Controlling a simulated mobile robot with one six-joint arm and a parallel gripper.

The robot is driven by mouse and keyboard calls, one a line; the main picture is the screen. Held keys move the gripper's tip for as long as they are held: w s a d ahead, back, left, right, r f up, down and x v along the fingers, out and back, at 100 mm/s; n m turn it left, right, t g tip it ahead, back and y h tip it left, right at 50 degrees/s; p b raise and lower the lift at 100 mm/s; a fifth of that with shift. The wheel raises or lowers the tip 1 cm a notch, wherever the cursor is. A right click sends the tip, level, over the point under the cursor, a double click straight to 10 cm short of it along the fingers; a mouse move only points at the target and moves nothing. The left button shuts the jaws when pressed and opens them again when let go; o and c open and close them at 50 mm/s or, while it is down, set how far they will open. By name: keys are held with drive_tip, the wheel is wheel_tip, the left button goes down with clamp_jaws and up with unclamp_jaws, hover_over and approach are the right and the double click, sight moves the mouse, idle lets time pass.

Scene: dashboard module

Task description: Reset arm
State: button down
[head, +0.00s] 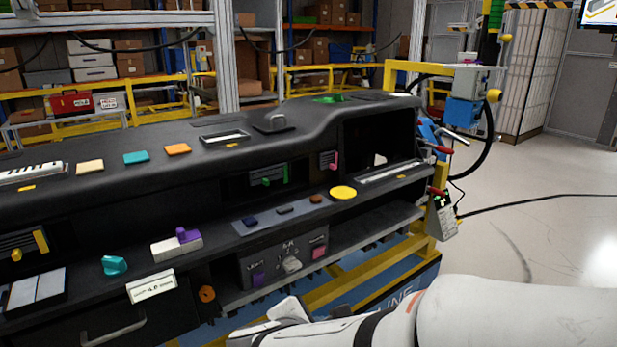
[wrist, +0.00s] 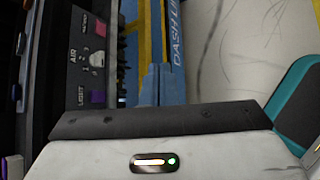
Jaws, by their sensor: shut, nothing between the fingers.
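My white arm reaches in from the lower right of the head view. Its end, my gripper (head: 270,322), is low in front of the dashboard module (head: 225,165), below the panel marked AIR (head: 285,262). My gripper looks shut and empty; its fingertips do not show clearly. In the wrist view the AIR panel (wrist: 90,58) stands sideways at the upper left, with a pink button, a purple button and a light grey knob. A pale housing with a dark bar and a small lit indicator fills the bottom of the wrist view.
The black dashboard carries a yellow round button (head: 343,193), a teal knob (head: 114,265) and a purple switch (head: 188,235). A yellow and blue frame (head: 350,287) runs beneath it. Shelves with boxes stand behind.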

drive_tip(key=s+d+r+m+g+y+p, duration=0.2)
drive_tip(key=d+m, duration=0.5)
drive_tip(key=m, duration=0.4)
drive_tip(key=s+d+r+m+g+y+p, duration=0.2)
drive_tip(key=s+d+r+m+g+p, duration=0.2)
drive_tip(key=m, duration=0.7)
wheel_tip(320, 180, up, 2)
drive_tip(key=s+d+p, duration=0.1)
drive_tip(key=d, duration=0.1)
drive_tip(key=shift+s+d+r+m+g, duration=0.15)
drive_tip(key=shift+s+d+m+g, duration=0.25)
